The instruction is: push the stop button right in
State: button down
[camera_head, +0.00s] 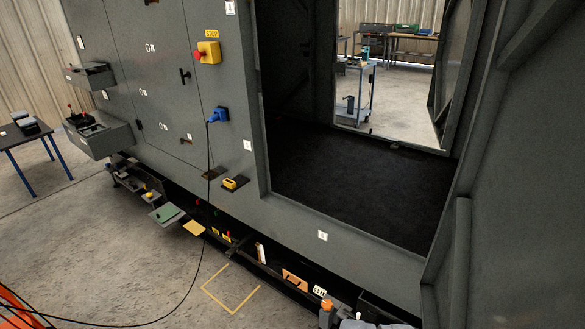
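The stop button (198,54) is a red knob on a yellow box (209,52), fixed to the grey wall of the enclosure at upper left. A yellow STOP label (212,33) sits just above it. The knob stands out to the left of the box; its exact travel is too small to tell. I cannot make out my gripper in this view, and nothing is seen touching the button.
A blue plug (218,115) with a black cable (207,219) hangs below the button. Open drawers (98,138) jut out at left. A low ledge with loose items runs along the wall's foot. An orange-and-grey thing (327,304) is at the bottom edge. Concrete floor (120,240) in front is mostly clear.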

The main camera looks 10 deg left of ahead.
aim_at(197, 55)
jog(key=i, duration=1.5)
jog(key=u, duration=1.3)
jog(key=i, duration=1.45)
jog(key=z, duration=1.45)
